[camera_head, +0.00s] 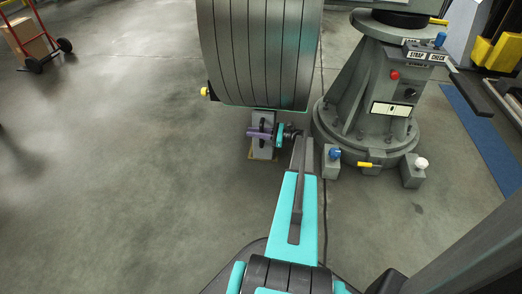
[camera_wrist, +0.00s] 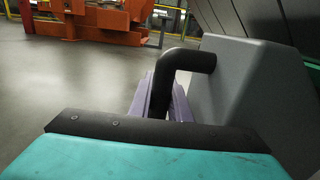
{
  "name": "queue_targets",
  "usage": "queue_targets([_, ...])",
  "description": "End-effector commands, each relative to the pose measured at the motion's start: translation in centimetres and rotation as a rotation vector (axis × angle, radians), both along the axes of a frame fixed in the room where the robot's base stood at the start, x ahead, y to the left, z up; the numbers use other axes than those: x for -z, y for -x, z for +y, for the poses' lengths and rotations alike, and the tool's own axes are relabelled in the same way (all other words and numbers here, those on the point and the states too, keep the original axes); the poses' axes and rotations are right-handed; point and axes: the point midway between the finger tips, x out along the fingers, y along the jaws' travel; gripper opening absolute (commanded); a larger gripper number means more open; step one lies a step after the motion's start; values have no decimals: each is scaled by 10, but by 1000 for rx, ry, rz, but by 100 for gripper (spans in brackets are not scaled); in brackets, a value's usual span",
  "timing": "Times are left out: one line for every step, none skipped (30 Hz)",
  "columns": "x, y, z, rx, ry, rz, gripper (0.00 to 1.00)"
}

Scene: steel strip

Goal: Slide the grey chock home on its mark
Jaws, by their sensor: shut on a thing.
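The grey chock (camera_head: 263,150) stands on the floor under the near edge of the big grey strip coil (camera_head: 262,60), left of the pedestal. In the wrist view the chock (camera_wrist: 245,90) fills the right side, with a black bent handle (camera_wrist: 188,61) on it. My gripper (camera_head: 261,134) reaches the chock's top. Its purple jaws (camera_wrist: 178,103) are shut around the handle. A thin yellow-brown edge, perhaps the mark (camera_head: 250,155), shows on the floor at the chock's foot; the rest is hidden. I cannot tell whether the chock touches the coil.
A grey pedestal (camera_head: 350,105) with a round base stands close on the right. Blocks with a blue knob (camera_head: 332,162), a yellow handle (camera_head: 369,164) and a white knob (camera_head: 415,171) sit before it. An orange machine (camera_wrist: 85,18) stands beyond.

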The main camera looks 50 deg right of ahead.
Motion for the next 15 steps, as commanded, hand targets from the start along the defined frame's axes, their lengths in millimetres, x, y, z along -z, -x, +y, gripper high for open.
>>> queue_targets([1, -1, -2, 3, 2, -1, 0])
queue_targets([1, -1, -3, 3, 2, -1, 0])
queue_targets([1, -2, -4, 3, 2, -1, 0])
queue_targets([1, -2, -4, 3, 2, -1, 0])
queue_targets([1, -2, -5, 3, 2, -1, 0])
queue_targets([1, -3, -5, 3, 2, -1, 0])
queue_targets([1, -3, -6, 3, 1, -1, 0])
queue_targets([1, -3, -6, 3, 1, -1, 0])
queue_targets([1, -4, -7, 3, 1, -1, 0])
queue_targets([1, -4, -7, 3, 1, -1, 0])
queue_targets([1, -4, -8, 3, 1, -1, 0])
queue_targets([1, -5, -8, 3, 1, -1, 0])
queue_targets([1, -5, -9, 3, 1, -1, 0])
queue_targets([1, -5, -9, 3, 1, -1, 0])
queue_targets([1, -5, -10, 3, 1, -1, 0])
